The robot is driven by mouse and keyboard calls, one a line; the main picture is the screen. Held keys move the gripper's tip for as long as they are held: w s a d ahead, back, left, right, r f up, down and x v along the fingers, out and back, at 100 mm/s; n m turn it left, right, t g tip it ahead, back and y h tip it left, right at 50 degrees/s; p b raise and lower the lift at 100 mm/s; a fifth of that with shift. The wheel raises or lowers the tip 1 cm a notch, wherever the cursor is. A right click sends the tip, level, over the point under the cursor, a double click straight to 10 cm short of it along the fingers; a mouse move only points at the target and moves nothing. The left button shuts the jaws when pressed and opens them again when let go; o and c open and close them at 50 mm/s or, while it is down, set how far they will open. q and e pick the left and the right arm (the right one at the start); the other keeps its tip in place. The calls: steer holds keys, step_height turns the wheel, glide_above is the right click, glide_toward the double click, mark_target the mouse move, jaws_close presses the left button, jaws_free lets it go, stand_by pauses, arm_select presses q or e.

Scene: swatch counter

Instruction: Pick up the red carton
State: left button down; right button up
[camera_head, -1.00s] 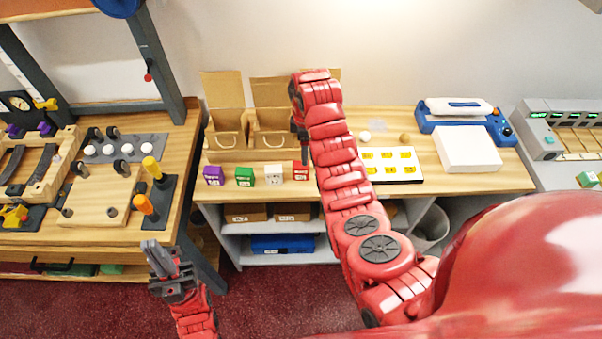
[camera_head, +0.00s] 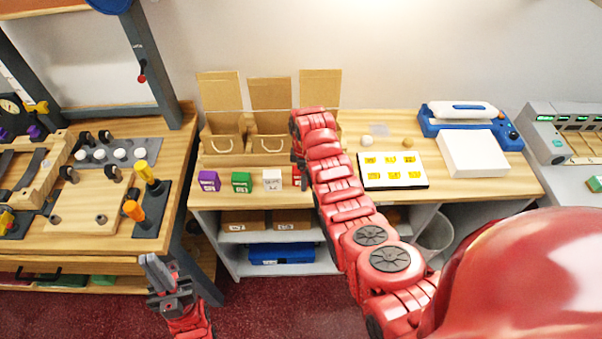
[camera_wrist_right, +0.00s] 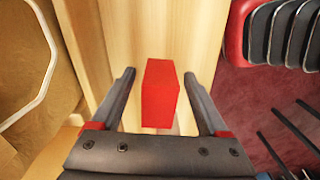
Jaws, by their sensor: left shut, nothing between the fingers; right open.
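The red carton (camera_head: 297,176) stands at the right end of a row of small cartons on the wooden counter (camera_head: 232,199). My right arm hides most of it in the head view. In the right wrist view the red carton (camera_wrist_right: 160,95) lies between the two fingers of my right gripper (camera_wrist_right: 158,77). The gripper is open, with a gap on each side of the carton, so the fingers do not grip it. In the head view my left gripper (camera_head: 158,268) is shut and empty, low at the left, away from the counter.
Purple (camera_head: 209,181), green (camera_head: 241,183) and white (camera_head: 272,180) cartons stand left of the red one. Open cardboard boxes (camera_head: 222,135) stand behind. A card with yellow swatches (camera_head: 425,172) lies to the right. Another workbench (camera_head: 178,150) is at the left.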

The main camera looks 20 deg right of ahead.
steer(key=shift+w+f, duration=0.1)
steer(key=shift+f, duration=0.15)
steer(key=shift+c, duration=0.3)
jaws_close()
